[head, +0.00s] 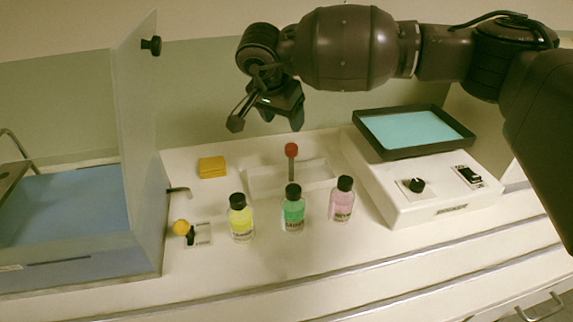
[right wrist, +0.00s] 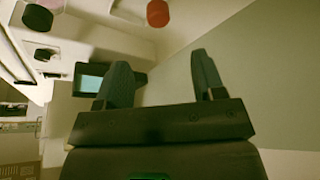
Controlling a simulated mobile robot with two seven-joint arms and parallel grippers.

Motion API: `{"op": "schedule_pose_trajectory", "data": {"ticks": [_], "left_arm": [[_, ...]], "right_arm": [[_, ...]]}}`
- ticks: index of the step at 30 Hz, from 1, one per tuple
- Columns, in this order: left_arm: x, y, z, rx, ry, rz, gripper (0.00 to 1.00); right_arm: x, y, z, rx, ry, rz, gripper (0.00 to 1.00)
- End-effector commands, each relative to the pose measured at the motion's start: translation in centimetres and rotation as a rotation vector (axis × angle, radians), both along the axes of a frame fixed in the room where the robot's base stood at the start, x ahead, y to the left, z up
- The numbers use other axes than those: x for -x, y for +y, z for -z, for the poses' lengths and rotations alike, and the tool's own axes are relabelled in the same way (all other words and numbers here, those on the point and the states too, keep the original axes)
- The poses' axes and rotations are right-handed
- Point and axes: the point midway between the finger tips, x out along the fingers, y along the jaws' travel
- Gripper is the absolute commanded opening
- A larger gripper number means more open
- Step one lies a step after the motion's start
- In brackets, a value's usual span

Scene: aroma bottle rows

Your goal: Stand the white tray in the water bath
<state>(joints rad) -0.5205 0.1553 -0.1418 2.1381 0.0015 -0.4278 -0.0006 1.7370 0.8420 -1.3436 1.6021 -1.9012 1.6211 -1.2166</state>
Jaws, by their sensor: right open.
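The white tray (head: 264,181) sits on the white worktop in the middle of the head view, behind the bottles. A thin dark stem with a red top (head: 291,150) stands at it; whether it is fixed to the tray is unclear. The red top also shows in the right wrist view (right wrist: 157,13). A box with a blue inside (head: 70,205), apparently the water bath, stands at the left with a pale panel (head: 140,130) upright along its right side. My right gripper (head: 267,120) is open and empty, above and behind the tray. My left gripper is out of view.
Yellow (head: 241,222), green (head: 292,212) and pink (head: 342,203) bottles stand in front of the tray. A yellow block (head: 212,167) lies left of it. A white device (head: 440,196) with a black-framed teal top (head: 410,130) stands right. A spout (head: 178,191) projects near the panel.

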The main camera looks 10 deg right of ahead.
Motion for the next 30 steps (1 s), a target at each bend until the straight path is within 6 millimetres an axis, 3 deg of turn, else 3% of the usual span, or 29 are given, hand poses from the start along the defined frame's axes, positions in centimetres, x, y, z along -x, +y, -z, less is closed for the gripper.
{"op": "schedule_pose_trajectory", "data": {"ticks": [12,20,30], "left_arm": [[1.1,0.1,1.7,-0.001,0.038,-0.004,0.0],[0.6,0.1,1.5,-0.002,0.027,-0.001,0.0],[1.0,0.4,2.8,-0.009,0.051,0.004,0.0]], "right_arm": [[-1.2,-1.3,4.8,0.001,0.006,0.001,0.63],[-1.6,-1.6,6.1,0.0,0.003,0.0,0.63],[-2.6,-2.6,10.2,0.0,0.005,0.002,0.63]]}}
